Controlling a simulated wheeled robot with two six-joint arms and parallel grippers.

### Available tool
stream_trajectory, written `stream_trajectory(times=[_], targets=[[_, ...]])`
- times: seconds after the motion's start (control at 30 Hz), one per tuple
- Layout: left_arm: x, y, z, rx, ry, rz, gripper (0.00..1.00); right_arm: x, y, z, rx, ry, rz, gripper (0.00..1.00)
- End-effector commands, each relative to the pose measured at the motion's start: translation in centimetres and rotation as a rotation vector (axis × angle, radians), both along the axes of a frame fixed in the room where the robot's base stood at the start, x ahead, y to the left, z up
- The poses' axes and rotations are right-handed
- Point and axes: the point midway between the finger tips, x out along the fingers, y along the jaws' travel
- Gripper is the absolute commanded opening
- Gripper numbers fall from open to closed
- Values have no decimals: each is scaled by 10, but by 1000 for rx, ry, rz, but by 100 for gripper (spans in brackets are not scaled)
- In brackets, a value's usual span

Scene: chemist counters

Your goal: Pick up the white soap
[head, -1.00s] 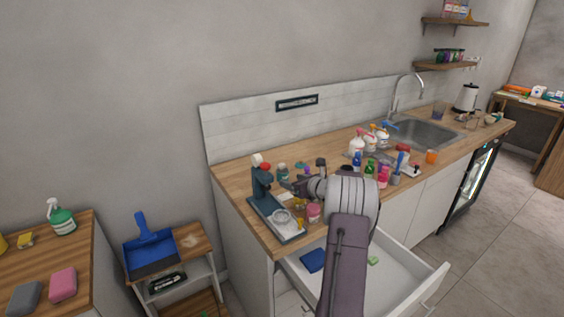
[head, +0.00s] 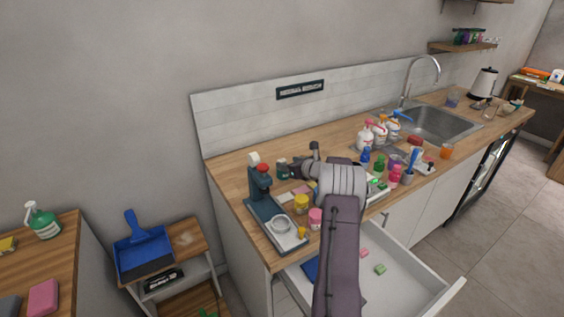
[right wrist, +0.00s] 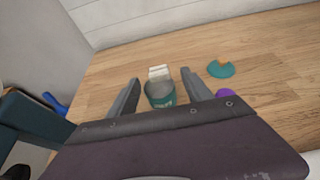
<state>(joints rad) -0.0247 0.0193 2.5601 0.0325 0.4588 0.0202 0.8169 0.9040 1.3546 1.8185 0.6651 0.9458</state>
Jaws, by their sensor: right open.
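A small white block (right wrist: 158,72), which looks like the white soap, lies on the wooden counter in the right wrist view. It sits just behind a teal jar (right wrist: 160,95), which hides its lower part. My right gripper (right wrist: 161,80) is open and empty, with one finger on each side of the jar and block in the picture; I cannot tell its exact height above them. In the head view my right gripper (head: 297,168) is over the counter beside the teal jar (head: 282,170). My left gripper is not in view.
Yellow and pink jars (head: 315,217) stand near the front edge, and several bottles (head: 380,165) to the right. An open drawer (head: 410,283) sticks out below. A teal piece (right wrist: 221,69) lies right.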

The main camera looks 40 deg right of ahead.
Motion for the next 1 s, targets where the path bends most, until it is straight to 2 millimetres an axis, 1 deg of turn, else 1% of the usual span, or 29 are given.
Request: stream_trajectory(times=[0.03,0.1,0.2,0.3,0.5,0.57,0.6,0.67,0.7,0.73,1.0], targets=[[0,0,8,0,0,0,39,10,1,0,0,1,3,58],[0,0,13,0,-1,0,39,22,-1,-3,1,0,3,58],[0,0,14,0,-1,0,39,33,-2,-10,0,1,2,58],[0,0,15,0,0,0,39,38,-3,-13,0,0,1,58],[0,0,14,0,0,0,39,39,-3,-14,0,0,0,58],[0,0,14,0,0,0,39,39,-3,-13,0,0,0,42],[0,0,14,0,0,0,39,39,-3,-13,0,0,0,30],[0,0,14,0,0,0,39,38,-3,-13,0,0,0,14],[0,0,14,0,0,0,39,38,-3,-13,0,0,0,3],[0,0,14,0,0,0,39,38,-3,-13,0,0,0,0],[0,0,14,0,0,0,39,38,-4,-12,-1,0,0,0]])
